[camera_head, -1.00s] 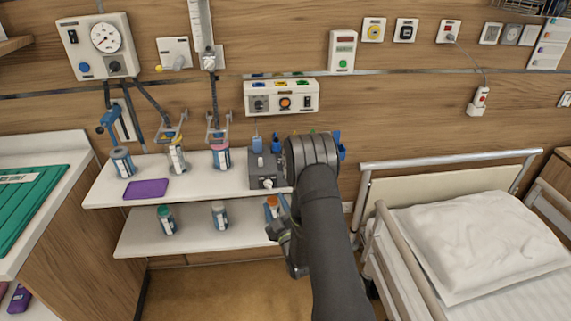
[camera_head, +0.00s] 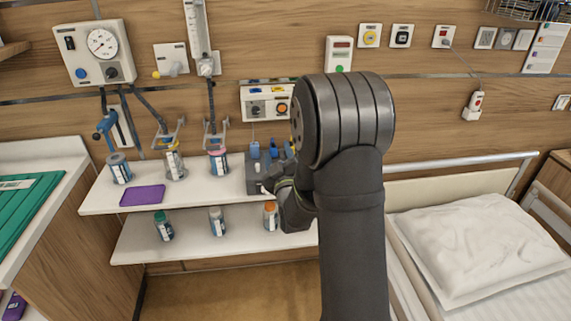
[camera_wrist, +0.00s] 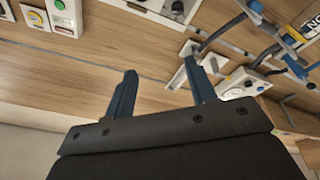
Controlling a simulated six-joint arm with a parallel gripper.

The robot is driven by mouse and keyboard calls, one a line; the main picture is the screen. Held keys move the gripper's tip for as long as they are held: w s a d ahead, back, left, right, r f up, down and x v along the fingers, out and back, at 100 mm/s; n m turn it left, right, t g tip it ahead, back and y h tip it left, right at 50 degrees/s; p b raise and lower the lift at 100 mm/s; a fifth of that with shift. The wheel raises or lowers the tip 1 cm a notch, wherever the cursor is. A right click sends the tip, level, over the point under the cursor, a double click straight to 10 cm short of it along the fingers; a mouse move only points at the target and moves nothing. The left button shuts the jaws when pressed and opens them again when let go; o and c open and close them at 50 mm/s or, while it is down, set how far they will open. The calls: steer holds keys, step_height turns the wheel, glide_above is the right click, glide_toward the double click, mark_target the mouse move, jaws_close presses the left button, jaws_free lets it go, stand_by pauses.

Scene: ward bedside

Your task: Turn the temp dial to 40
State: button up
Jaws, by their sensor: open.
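No temp label is readable, so I cannot tell which dial is the temp dial. A white control box (camera_head: 246,92) on the middle of the wall carries a dark round knob (camera_head: 256,107) and an orange button; my arm covers its right part. A grey device (camera_head: 254,172) on the upper shelf is partly hidden by my arm. In the wrist view my gripper (camera_wrist: 160,80) is open and empty, its two blue fingers apart with the wood wall beyond. A white panel with a dark knob (camera_wrist: 178,7) is cut off at that view's top edge. My fingertips cannot be made out in the head view.
A wall gauge panel (camera_head: 92,53) with knobs is at upper left. Bottles and a purple pad (camera_head: 142,195) stand on the upper shelf (camera_head: 97,202), with more bottles on the lower shelf (camera_head: 140,252). A bed with a pillow (camera_head: 478,225) is on the right.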

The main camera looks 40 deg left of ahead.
step_height(320, 180, down, 6)
steer(key=s+d+m+g+h, duration=0.2)
steer(key=m+h, duration=0.7)
steer(key=m, duration=0.2)
steer(key=x, duration=1.7)
steer(key=shift+w+a+r, duration=0.1)
steer(key=shift+w+a, duration=0.1)
steer(key=shift+a, duration=0.1)
steer(key=shift+c, duration=0.4)
steer(key=c, duration=0.9)
